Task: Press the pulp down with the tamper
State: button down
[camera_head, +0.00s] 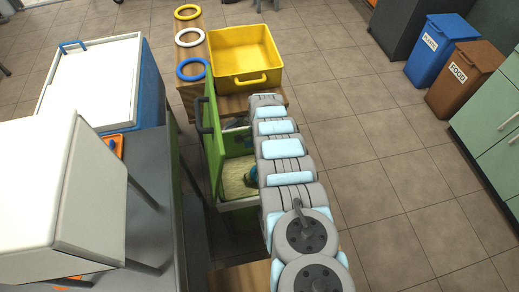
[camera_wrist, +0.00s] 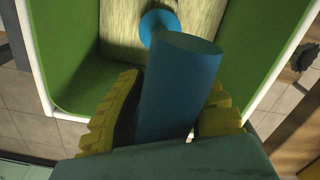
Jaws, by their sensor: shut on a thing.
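My gripper (camera_wrist: 165,105) has yellow ribbed fingers on both sides of a blue cylindrical handle, the tamper (camera_wrist: 175,85). The handle's round end points away from the wrist. Just beyond it a blue round piece (camera_wrist: 158,24) shows against the pulp; I cannot tell whether it belongs to the tamper or touches the pulp. The pale yellow, streaky pulp (camera_wrist: 120,25) lies inside a green-walled box (camera_wrist: 65,55). In the head view the pulp (camera_head: 236,178) shows inside the green box (camera_head: 215,150). My arm hides the box's right part and most of my gripper there.
A yellow bin (camera_head: 240,45) stands behind the box on a wooden surface. Yellow, white and blue rings (camera_head: 191,69) lie left of it. A white-lidded cooler (camera_head: 95,80) stands at left. Blue and brown waste bins (camera_head: 459,75) stand far right. The floor between is clear.

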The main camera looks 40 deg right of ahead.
jog(key=shift+f, duration=0.1)
notch_tip(320, 180, up, 5)
jog(key=p, duration=0.5)
jog(key=shift+s, duration=0.1)
notch_tip(320, 180, up, 8)
jog(key=p, duration=0.6)
jog(key=shift+p, duration=0.4)
notch_tip(320, 180, up, 9)
jog(key=p, duration=0.6)
